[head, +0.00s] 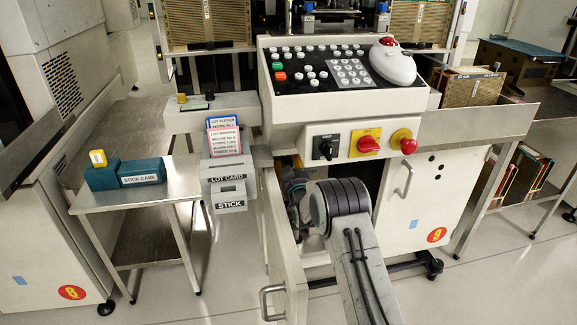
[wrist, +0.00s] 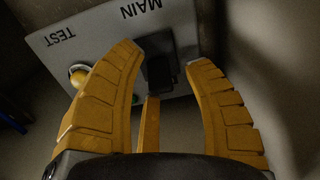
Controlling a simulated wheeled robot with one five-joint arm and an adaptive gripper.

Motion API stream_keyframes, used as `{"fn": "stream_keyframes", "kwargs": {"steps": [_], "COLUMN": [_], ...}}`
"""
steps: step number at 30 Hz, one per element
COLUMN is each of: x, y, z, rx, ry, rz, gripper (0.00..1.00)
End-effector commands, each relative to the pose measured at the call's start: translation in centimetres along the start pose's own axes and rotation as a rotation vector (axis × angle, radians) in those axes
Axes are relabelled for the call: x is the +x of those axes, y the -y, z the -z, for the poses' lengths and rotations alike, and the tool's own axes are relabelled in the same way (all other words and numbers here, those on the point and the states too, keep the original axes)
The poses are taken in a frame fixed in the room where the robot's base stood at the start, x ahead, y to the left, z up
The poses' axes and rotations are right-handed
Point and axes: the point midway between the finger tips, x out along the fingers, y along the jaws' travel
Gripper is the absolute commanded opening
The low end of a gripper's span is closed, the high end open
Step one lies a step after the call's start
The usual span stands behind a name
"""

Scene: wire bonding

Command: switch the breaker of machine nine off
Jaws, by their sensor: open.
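Machine nine stands in the middle of the head view, with a round red and yellow number 9 sticker (head: 437,235) low on its front. My arm reaches into its open lower cabinet, and my gripper is hidden there in the head view. In the wrist view a grey panel (wrist: 95,50) carries the words MAIN and TEST upside down. The black breaker (wrist: 160,68) is beside MAIN. My gripper (wrist: 165,57) is open, its yellow fingers on either side of the breaker. I cannot tell whether they touch it, nor which way its lever is set.
A yellowish TEST button (wrist: 78,76) is left of the breaker. The cabinet door (head: 285,240) with its handle stands open left of my arm. A steel side table (head: 150,196) holds a teal stick case (head: 140,173). Dark walls close in around the panel.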

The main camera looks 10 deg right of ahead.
Motion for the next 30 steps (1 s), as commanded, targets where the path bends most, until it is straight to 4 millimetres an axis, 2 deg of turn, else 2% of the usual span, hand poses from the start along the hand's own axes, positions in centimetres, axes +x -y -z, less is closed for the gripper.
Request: {"fn": "stream_keyframes", "kwargs": {"steps": [12,27,30], "x": [0.19,0.19,0.2], "y": [0.0,0.0,-0.02], "z": [-0.01,0.04,0.1], "rx": [0.0,0.0,0.0], "ry": [0.001,-0.001,-0.002], "rz": [0.0,0.0,0.0], "gripper": [0.47,0.02,0.0]}}
